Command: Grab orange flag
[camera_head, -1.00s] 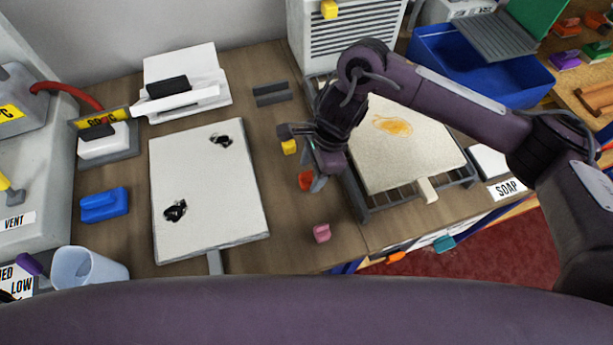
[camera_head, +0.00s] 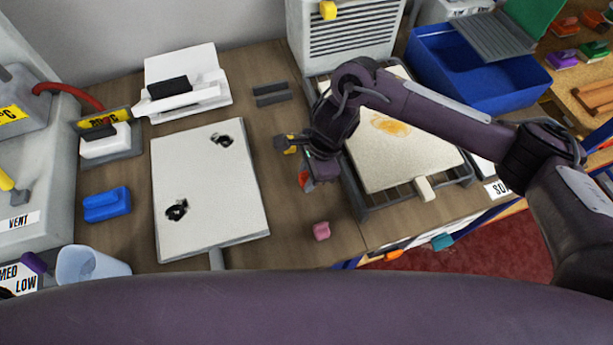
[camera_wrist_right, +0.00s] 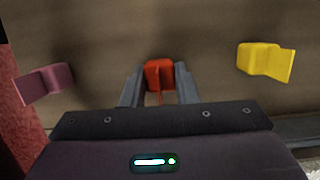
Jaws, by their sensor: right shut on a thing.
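The orange flag (camera_wrist_right: 159,73) is a small red-orange block in the right wrist view, between the two grey fingertips of my right gripper (camera_wrist_right: 160,85). The gripper is shut on it, close above the wooden bench. In the head view the right gripper (camera_head: 307,180) is between the white board and the rack, and the flag (camera_head: 303,178) shows only partly beside the fingers. A pink flag (camera_head: 321,231) stands nearer the front edge and also shows at left in the wrist view (camera_wrist_right: 45,83). A yellow flag (camera_head: 291,149) is behind the gripper and also shows at right in the wrist view (camera_wrist_right: 265,61). My left gripper is not in view.
A rack (camera_head: 368,207) bearing a cream, orange-stained piece (camera_head: 380,160) is to the right. A blue bin (camera_head: 490,75) stands at the back right. Bare bench (camera_head: 290,245) lies around the pink flag.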

